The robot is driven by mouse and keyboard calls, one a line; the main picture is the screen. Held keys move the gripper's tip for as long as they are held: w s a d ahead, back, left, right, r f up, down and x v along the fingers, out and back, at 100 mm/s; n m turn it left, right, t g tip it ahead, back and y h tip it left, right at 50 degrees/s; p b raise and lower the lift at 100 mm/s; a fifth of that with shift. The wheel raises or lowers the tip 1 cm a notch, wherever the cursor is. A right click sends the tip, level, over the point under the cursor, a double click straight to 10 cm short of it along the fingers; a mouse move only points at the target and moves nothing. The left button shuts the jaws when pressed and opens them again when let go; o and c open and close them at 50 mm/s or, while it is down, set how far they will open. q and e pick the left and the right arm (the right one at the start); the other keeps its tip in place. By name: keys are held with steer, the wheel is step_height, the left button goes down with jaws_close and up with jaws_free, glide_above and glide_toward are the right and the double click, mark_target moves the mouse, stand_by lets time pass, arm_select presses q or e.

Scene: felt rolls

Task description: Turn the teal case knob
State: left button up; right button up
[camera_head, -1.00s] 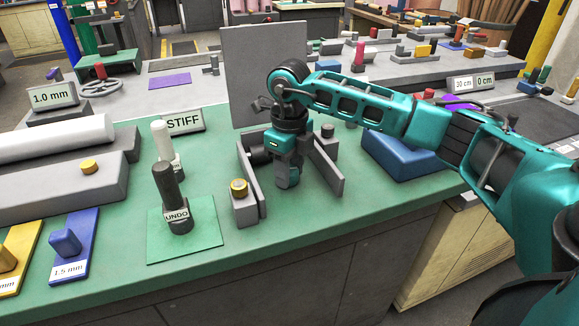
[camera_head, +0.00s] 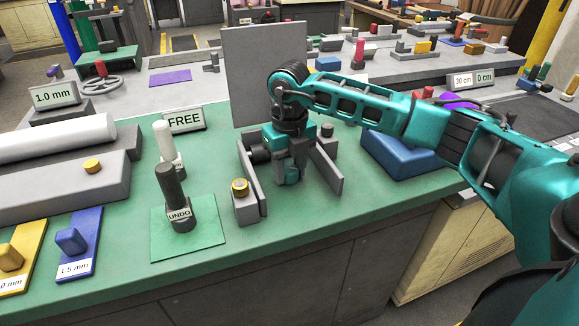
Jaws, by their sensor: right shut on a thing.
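My right gripper (camera_head: 289,176) comes in from the right and points down between two grey upright plates (camera_head: 327,170) on the green bench. It is shut on the teal case knob, which it mostly hides. I cannot clearly tell the knob's teal from the teal of my own gripper, nor see how far the knob is turned. A sign (camera_head: 184,120) behind, to the left, reads FREE. My left gripper is not in view.
A dark post marked UNDO (camera_head: 175,197) stands on a green pad to the left, with a white post (camera_head: 165,145) behind it. A blue block (camera_head: 398,155) lies right of the plates. A tall grey panel (camera_head: 262,75) stands behind. The front bench edge is clear.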

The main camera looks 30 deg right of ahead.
mark_target(289, 168)
steer(key=o, duration=1.1)
steer(key=shift+c, duration=0.2)
step_height(289, 168, up, 13)
stand_by(0.4)
